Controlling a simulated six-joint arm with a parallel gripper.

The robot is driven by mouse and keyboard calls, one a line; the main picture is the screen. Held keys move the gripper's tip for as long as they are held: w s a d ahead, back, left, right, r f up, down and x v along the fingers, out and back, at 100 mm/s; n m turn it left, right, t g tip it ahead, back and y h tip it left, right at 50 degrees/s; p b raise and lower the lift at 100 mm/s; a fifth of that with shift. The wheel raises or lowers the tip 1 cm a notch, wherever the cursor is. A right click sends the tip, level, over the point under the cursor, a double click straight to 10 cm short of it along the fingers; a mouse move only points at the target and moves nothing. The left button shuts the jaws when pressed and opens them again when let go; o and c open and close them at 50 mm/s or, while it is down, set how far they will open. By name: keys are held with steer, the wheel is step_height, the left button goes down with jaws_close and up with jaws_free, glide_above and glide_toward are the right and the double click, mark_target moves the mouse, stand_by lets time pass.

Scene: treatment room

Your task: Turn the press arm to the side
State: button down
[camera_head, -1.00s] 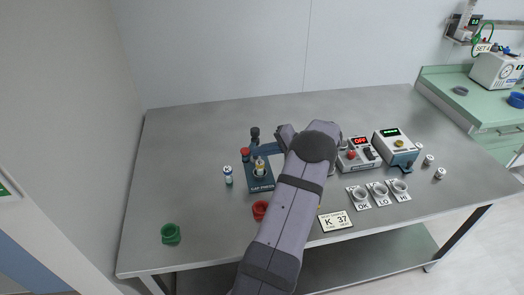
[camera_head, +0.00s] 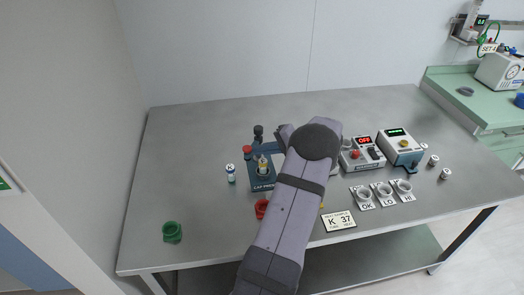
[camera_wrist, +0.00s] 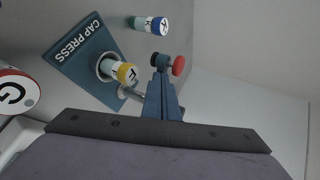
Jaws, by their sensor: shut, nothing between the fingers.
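The cap press (camera_head: 262,186) is a dark blue plate on the table, labelled CAP PRESS. A yellow-capped vial (camera_head: 263,167) stands in its holder; it also shows in the wrist view (camera_wrist: 118,70).
A blue-capped vial (camera_head: 230,173) stands left of the press. A green cup (camera_head: 172,232) and a red cup (camera_head: 261,208) are nearer the front. Two instrument boxes (camera_head: 362,154) (camera_head: 400,148) and labelled cups (camera_head: 383,189) stand right. The table's back left is clear.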

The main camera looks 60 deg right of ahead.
mark_target(248, 148)
steer(key=shift+w, duration=0.1)
steer(key=m+h+b, duration=0.1)
steer(key=b, duration=0.1)
steer(key=w+a+b, duration=0.1)
steer(key=shift+f+m+h+b, duration=0.3)
steer(key=shift+m+h+b, duration=0.05)
steer(key=shift+m+h, duration=0.05)
steer(key=w+m+h+b, duration=0.1)
steer(key=b, duration=0.2)
steer(key=w+m+g+h+b, duration=0.1)
steer(key=m+h+b, duration=0.1)
steer(key=b, duration=0.1)
steer(key=w+a+m+h+b, duration=0.1)
steer(key=m+h+b, duration=0.1)
steer(key=b, duration=0.1)
steer(key=shift+w+r+b, duration=0.1)
steer(key=shift+b, duration=0.25)
steer(key=shift+w+r+b, duration=0.15)
steer(key=shift+w+b, duration=0.25)
steer(key=shift+b, duration=0.25)
steer(key=shift+w, duration=0.1)
